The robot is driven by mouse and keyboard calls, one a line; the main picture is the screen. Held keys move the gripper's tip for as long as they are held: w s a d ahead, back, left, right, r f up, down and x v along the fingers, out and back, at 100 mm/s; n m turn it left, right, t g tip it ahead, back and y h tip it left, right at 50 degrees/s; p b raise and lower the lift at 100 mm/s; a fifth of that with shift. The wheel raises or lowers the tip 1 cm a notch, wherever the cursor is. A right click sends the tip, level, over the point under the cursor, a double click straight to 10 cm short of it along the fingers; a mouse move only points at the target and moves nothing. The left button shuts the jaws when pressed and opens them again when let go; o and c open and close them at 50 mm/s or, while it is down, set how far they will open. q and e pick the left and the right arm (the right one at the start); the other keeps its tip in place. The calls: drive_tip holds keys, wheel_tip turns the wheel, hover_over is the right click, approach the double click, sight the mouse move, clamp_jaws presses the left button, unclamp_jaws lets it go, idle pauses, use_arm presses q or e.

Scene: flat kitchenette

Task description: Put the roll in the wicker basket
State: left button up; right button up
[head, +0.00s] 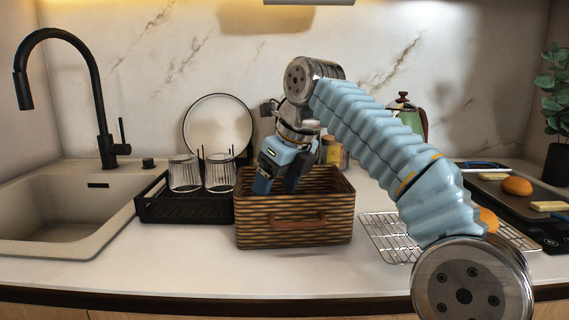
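The wicker basket (295,232) stands on the counter in the middle of the head view, a brown woven box with a leather-like handle on its front. My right gripper (277,184) points down into its open top, near the left rear part. Its two fingers look apart, with nothing visible between them. The basket's floor is hidden by its front wall. A round orange-brown roll (517,186) lies on the dark tray at the right. Another orange-brown round thing, perhaps a roll (488,219), shows partly behind my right arm by the wire rack. My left gripper is not in view.
A black dish rack (185,209) with two glasses and a plate stands left of the basket, beside the sink (60,215). A wire rack (385,240) lies to the right. The dark tray (490,180) also holds pale pieces. The front counter is clear.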

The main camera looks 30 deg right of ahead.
drive_tip(key=a+v, duration=0.1)
drive_tip(key=v, duration=0.6)
drive_tip(key=shift+s+d+r, duration=0.2)
drive_tip(key=shift+d+r, duration=0.2)
drive_tip(key=shift+d, duration=0.1)
